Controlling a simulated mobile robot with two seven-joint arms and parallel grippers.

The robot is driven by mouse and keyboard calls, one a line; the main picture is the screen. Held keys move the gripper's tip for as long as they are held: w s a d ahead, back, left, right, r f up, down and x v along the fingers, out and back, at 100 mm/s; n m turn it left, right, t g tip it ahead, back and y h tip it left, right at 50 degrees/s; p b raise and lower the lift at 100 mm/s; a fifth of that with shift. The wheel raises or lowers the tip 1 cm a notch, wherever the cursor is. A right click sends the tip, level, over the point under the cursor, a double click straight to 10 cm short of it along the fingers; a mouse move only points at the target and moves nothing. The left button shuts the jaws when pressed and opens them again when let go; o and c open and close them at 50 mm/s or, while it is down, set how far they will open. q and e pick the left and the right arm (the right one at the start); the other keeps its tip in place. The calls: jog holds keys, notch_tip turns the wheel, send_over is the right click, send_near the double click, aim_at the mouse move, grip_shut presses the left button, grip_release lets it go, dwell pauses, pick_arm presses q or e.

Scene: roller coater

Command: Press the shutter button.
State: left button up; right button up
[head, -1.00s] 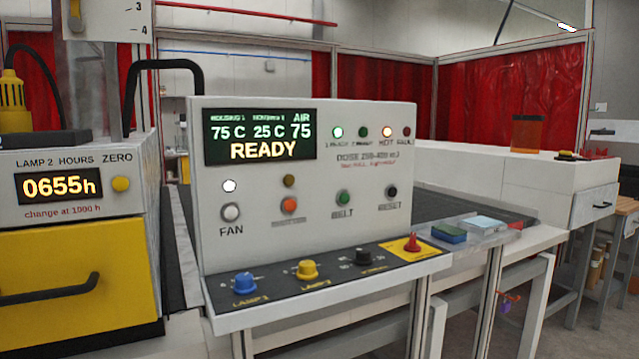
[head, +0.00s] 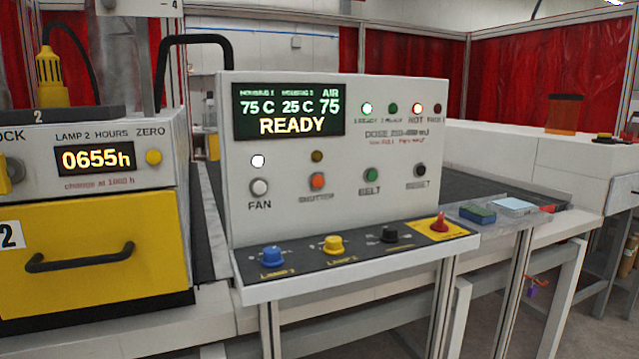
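The shutter button (head: 317,181) is a round orange button labelled SHUTTER on the white control panel (head: 350,215). A dark amber lamp (head: 317,157) sits just above it and looks unlit. The display (head: 289,111) above reads 75 C, 25 C, AIR 75 and READY. The fan button (head: 259,187), with a lit white lamp (head: 258,161) above it, is to its left. The green belt button (head: 371,175) and black reset button (head: 420,170) are to its right. Neither of my grippers is in the head view.
A sloped ledge below the panel carries a blue knob (head: 271,257), a yellow knob (head: 333,245), a black knob (head: 389,235) and a red switch (head: 440,222) that stick up. A yellow-fronted lamp unit (head: 95,250) stands at the left. The space before the panel is clear.

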pick_arm(q)
grip_shut()
jog(key=shift+s+f, duration=0.1)
dwell(1.3)
